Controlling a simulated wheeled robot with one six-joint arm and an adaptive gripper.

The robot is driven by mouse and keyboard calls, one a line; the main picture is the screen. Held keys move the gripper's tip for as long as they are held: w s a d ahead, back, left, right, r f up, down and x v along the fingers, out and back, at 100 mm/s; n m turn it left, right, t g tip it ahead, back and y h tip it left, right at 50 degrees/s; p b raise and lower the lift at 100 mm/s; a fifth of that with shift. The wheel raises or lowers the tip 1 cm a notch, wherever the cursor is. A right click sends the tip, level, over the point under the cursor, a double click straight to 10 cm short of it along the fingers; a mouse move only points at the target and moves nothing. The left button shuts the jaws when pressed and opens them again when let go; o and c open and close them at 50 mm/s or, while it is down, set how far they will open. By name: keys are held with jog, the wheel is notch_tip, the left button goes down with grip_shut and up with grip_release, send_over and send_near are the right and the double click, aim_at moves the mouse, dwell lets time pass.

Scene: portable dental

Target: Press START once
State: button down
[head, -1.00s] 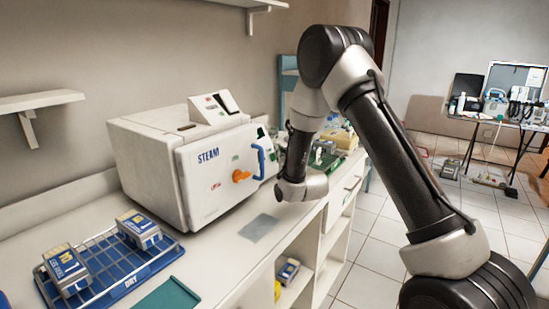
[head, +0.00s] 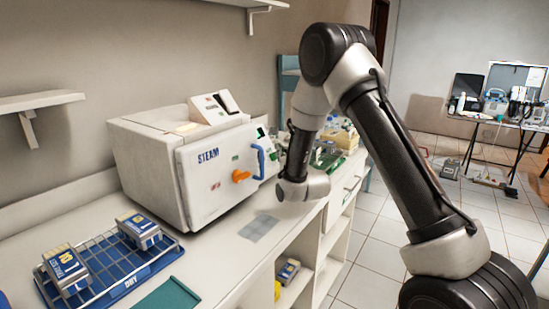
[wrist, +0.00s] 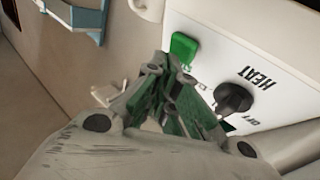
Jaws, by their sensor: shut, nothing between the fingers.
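In the wrist view a white panel carries a bright green button (wrist: 184,48) and a black knob (wrist: 233,99) marked HEAT and OFF. No START label can be read. My gripper (wrist: 168,82) is shut and empty, its fingertips just below the green button in the picture. I cannot tell whether they touch it. In the head view a white box marked STEAM (head: 218,175) stands on the counter, with an orange knob (head: 241,175) and a blue handle (head: 257,160) on its front. My arm hides the fingers there.
A blue wire rack marked DRY (head: 150,268) holds boxed packs at the left front. A teal mat (head: 168,298) and a grey square (head: 258,228) lie on the counter. Bottles and green items stand behind my arm. Open floor (head: 375,250) lies right.

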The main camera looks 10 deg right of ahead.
jog(key=shift+s+d+r, duration=0.15)
jog(key=shift+s+d, duration=0.05)
jog(key=shift+s+d+r, duration=0.65)
jog(key=shift+s+d, duration=0.15)
jog(key=shift+s+d+r, duration=0.6)
jog(key=shift+s+d, duration=0.15)
